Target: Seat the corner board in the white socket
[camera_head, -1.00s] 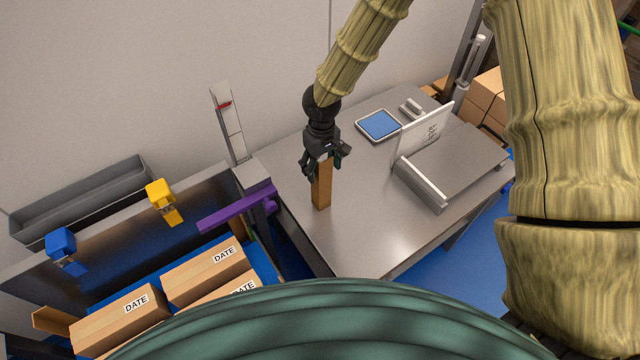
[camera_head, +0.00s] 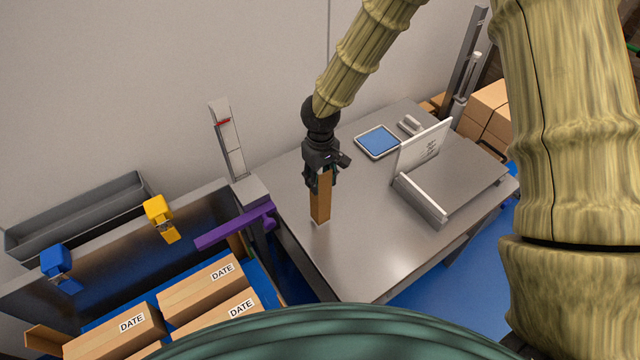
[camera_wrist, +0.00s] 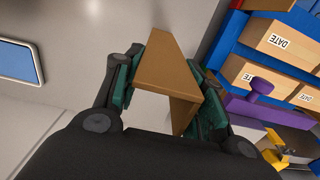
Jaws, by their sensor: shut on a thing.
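The corner board (camera_head: 320,202) is a brown, L-folded strip, held upright below my gripper (camera_head: 321,176) over the left part of the steel table. My gripper is shut on its upper part. In the wrist view the board (camera_wrist: 168,72) sits between the two green-padded fingers of my gripper (camera_wrist: 165,95), its fold showing. A small pale patch shows at the board's lower end in the head view; I cannot tell whether it belongs to the board or to something under it. I cannot make out the white socket for certain.
The steel table (camera_head: 350,255) bears a blue-screened tablet (camera_head: 378,141) and a bracket with a white sheet (camera_head: 425,147). At left, DATE cartons (camera_head: 200,288) lie by a dark panel with a blue clip (camera_head: 57,260), a yellow clip (camera_head: 160,218) and a purple lever (camera_head: 235,228).

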